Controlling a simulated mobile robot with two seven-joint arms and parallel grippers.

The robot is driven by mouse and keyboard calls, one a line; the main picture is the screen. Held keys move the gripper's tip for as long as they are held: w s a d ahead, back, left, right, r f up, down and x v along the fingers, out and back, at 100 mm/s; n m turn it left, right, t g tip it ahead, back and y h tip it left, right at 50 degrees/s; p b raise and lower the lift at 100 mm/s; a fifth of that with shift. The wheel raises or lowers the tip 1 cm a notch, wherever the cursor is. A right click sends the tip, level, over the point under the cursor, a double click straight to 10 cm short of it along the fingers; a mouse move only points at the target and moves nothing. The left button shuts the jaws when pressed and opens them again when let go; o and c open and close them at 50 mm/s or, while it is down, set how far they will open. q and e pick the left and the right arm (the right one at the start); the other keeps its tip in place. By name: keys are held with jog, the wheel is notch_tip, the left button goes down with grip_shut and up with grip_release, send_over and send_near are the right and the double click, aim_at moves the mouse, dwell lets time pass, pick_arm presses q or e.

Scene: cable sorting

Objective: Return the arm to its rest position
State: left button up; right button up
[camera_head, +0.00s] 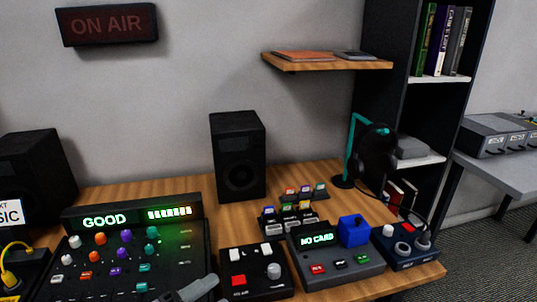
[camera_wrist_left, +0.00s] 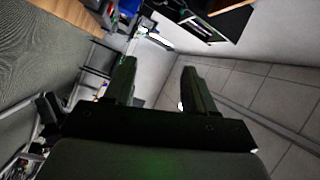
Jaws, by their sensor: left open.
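My left gripper (camera_wrist_left: 159,68) shows in the left wrist view with its two dark fingers apart. Nothing is between them. Behind the fingers are a grey tiled surface and parts of the room, seen at a slant, so the gripper is clear of the desk items. In the head view a grey piece, which looks like part of my arm, shows at the bottom edge in front of the mixer; I cannot tell which part. My right gripper is in neither view.
A mixer (camera_head: 133,262) with a lit GOOD display, a button box (camera_head: 254,285), a NO CARD box (camera_head: 335,268) with a blue block (camera_head: 354,231), and a knob box (camera_head: 407,253) crowd the desk front. A speaker (camera_head: 238,157) and headphone stand (camera_head: 351,152) stand behind.

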pick_arm(q)
jog(key=s+a+f+n+g+y, duration=0.1)
jog(key=s+a+f+n+y, duration=0.3)
jog(key=f+n, duration=0.5)
jog(key=s+a+f+n+y, duration=0.5)
jog(key=s+f+n+y, duration=0.2)
jog(key=s+n, duration=0.3)
jog(key=shift+s+a+f+n+g+y, duration=0.15)
jog(key=shift+f+n+g+y, duration=0.25)
jog(key=shift+f+n, duration=0.65)
jog(key=shift+r, duration=0.25)
